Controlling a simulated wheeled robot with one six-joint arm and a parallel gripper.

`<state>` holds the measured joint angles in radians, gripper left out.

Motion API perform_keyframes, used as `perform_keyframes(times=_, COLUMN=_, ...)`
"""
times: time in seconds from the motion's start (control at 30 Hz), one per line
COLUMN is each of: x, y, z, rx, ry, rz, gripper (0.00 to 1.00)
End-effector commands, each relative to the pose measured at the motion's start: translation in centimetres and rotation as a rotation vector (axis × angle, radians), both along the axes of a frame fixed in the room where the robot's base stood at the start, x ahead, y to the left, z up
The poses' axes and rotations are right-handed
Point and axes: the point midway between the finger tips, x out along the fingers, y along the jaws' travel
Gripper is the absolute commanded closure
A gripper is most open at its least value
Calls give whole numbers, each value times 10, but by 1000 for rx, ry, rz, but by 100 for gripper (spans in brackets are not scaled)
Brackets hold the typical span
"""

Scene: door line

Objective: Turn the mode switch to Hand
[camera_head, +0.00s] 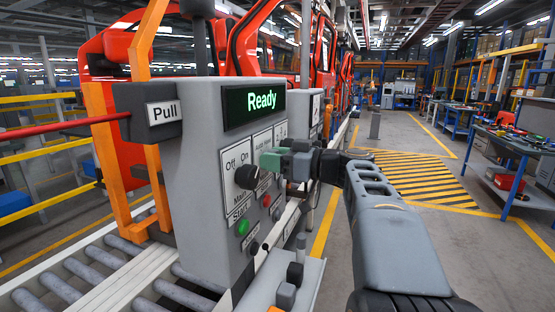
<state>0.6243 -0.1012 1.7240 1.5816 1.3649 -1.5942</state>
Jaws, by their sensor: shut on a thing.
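The control panel (200,150) is a grey box with a lit "Ready" display (252,104). A black knob (247,177) marked Off and On sits on its left plate. To its right is a second plate (262,141) with small lettering that looks like the mode switch's label. My gripper (270,160), with green fingertips, reaches in from the right and is shut at this plate, on the mode switch. The fingers hide the switch, so I cannot tell which way it points.
A green button (243,228) and a red button (265,200) sit low on the panel. A "Pull" box (150,112) with a red cord is at the left. Below is a roller conveyor (120,270). The aisle floor (410,150) at right is open.

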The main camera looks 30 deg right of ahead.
Motion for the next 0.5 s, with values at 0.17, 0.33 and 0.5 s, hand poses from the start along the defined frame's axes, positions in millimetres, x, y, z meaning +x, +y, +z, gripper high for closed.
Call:
perform_keyframes(times=0.17, x=1, y=2, z=-3, rx=66, ry=61, rz=0, gripper=79)
perform_keyframes(times=0.33, x=1, y=3, z=-4, rx=172, ry=157, rz=2, gripper=79)
perform_keyframes(times=0.5, x=1, y=3, z=-3, rx=292, ry=268, rz=4, gripper=79)
